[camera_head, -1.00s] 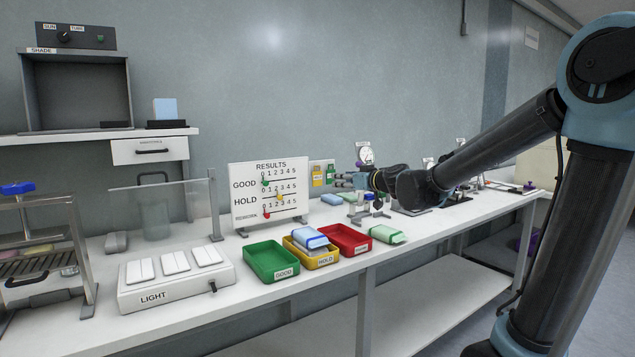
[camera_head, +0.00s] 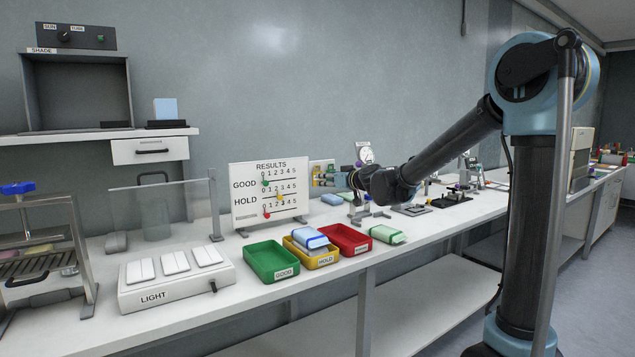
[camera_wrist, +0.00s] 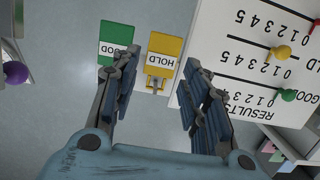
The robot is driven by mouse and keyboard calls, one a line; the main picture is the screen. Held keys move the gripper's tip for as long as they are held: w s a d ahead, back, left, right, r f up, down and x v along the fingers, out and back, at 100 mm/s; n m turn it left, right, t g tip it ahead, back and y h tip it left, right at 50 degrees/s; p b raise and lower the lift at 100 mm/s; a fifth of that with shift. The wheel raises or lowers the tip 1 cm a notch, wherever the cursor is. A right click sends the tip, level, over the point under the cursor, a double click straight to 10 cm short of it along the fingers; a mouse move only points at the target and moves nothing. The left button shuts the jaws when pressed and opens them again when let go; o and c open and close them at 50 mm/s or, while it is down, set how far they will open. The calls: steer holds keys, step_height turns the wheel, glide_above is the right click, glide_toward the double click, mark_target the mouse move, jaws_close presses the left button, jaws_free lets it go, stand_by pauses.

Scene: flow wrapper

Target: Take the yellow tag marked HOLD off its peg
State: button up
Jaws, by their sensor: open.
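The yellow HOLD tag (camera_wrist: 164,47) hangs on the wall board, beside a green tag (camera_wrist: 115,45) whose label is partly covered by a finger. The wrist view shows both upside down. A small grey peg (camera_wrist: 155,84) shows at the yellow tag's hole end. My gripper (camera_wrist: 157,75) is open and empty, its fingers spread to either side of the yellow tag's peg end, apart from the tag.
The white RESULTS board (camera_head: 270,214) with coloured knobs stands close beside my gripper; its edge (camera_wrist: 190,45) is near the right finger. Green (camera_head: 262,262), yellow (camera_head: 318,262) and red (camera_head: 350,240) trays stand in front. A dial gauge (camera_head: 364,153) stands right of the tags.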

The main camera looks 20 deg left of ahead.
steer(key=shift+x, duration=2.5)
steer(key=c, duration=0.4)
